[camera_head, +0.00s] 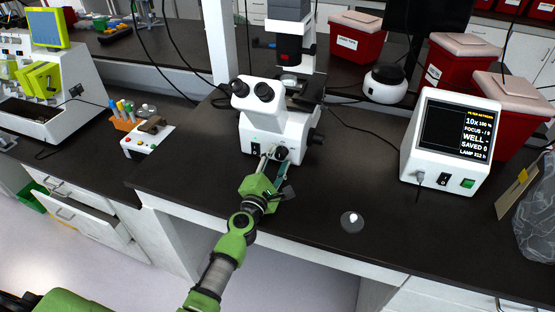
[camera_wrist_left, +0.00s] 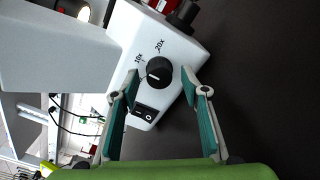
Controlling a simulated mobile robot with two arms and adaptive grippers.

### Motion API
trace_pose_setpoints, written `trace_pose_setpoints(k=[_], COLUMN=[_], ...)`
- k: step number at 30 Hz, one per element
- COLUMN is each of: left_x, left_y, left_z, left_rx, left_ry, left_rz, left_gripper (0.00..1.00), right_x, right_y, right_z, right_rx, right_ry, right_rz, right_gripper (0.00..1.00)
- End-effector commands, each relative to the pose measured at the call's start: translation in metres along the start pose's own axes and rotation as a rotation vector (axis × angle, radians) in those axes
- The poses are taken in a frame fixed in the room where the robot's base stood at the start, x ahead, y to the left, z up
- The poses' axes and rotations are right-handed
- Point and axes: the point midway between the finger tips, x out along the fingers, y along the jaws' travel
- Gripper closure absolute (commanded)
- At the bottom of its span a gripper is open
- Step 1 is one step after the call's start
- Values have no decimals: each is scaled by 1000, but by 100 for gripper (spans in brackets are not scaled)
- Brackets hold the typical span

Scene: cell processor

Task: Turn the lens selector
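The lens selector is a round black knob (camera_wrist_left: 159,71) on the white microscope base, with a white pointer mark and the labels 10x and 20x beside it in the left wrist view. The white microscope (camera_head: 262,128) stands on the dark bench in the head view. My left gripper (camera_head: 272,158) is at the front of its base and partly hides that face. In the left wrist view the gripper (camera_wrist_left: 160,84) is open, with one finger on each side of the knob's position. I cannot tell if either finger touches it. My right gripper is not in view.
A black rocker switch (camera_wrist_left: 146,111) sits beside the knob. A monitor (camera_head: 450,140) at right reads 10x. A small round clear item (camera_head: 352,221) lies on open bench at front right. A white tray (camera_head: 148,137) stands at left; red bins (camera_head: 357,40) stand behind.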

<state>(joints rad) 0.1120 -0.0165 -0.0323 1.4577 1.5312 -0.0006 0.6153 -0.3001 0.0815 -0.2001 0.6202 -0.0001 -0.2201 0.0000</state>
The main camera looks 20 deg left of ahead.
Motion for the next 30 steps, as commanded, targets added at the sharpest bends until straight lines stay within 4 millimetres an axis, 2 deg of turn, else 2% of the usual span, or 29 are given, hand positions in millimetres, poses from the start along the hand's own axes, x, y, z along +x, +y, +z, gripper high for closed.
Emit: trace_pose_setpoints(k=[7, 11, 16, 25, 30], left_x=[-1, -8, -33, -95, -110], left_y=[0, 0, -1, -1, 0], left_z=[0, 2, -1, -1, 0], left_rx=[-1, -5, -6, 1, 3], left_ry=[0, -2, 6, 2, -1], left_rz=[1, 2, 0, -3, 1], left_gripper=[59, 59, 59, 59, 59], right_x=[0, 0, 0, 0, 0], right_y=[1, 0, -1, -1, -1], right_z=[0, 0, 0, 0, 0], right_rx=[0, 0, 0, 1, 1], right_ry=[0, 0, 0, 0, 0], right_rz=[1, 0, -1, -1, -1], right_gripper=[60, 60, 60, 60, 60])
